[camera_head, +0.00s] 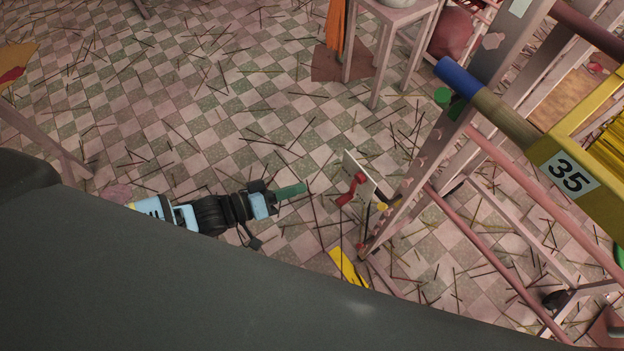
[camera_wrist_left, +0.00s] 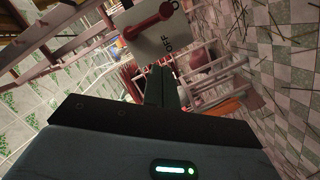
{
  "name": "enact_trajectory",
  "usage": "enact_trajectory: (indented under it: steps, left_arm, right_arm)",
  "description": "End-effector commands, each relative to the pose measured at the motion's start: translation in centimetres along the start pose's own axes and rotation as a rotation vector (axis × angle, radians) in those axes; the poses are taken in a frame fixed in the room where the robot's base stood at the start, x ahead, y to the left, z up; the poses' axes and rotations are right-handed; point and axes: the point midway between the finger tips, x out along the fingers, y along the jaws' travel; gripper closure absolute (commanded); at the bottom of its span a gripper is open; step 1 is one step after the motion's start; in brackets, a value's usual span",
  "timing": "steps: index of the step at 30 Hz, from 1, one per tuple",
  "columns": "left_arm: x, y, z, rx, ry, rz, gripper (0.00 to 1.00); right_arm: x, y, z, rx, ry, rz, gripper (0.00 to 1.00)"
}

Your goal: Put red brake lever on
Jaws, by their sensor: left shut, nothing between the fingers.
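The red brake lever (camera_head: 351,188) is on a pale plate (camera_head: 358,167) at the side of the metal frame. In the left wrist view the lever (camera_wrist_left: 147,27) lies slanted across the plate, with the word OFF printed below its right part. My left gripper (camera_head: 303,188) is shut and empty, to the left of the lever and apart from it. Its closed fingers (camera_wrist_left: 162,88) point toward the plate in the wrist view. My right gripper is in neither view.
A metal frame (camera_head: 425,172) with pink rails stands to the right, carrying a yellow part marked 35 (camera_head: 568,175). A small table (camera_head: 398,14) stands at the back. A yellow strip (camera_head: 347,267) is near the frame's foot. Thin sticks litter the checkered floor (camera_head: 180,90).

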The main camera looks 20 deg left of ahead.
Motion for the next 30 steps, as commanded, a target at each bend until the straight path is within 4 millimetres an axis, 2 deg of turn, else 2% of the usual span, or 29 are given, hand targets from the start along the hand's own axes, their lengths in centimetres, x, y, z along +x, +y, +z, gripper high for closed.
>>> enact_trajectory:
  steps: [3,9,23,30]
  left_arm:
    - [-1.9,-0.1,-0.1,0.001,0.0,-0.001,1.0]
    - [-3.3,-0.1,0.0,0.0,0.001,0.0,1.0]
    - [-3.5,-0.1,-0.1,0.0,0.001,0.001,1.0]
    - [-3.5,-0.1,-0.1,0.001,0.001,0.001,1.0]
  right_arm:
    - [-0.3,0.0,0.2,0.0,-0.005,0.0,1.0]
    - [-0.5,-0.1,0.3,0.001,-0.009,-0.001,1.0]
    - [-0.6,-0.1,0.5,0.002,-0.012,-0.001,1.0]
    - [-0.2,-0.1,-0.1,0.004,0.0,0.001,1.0]
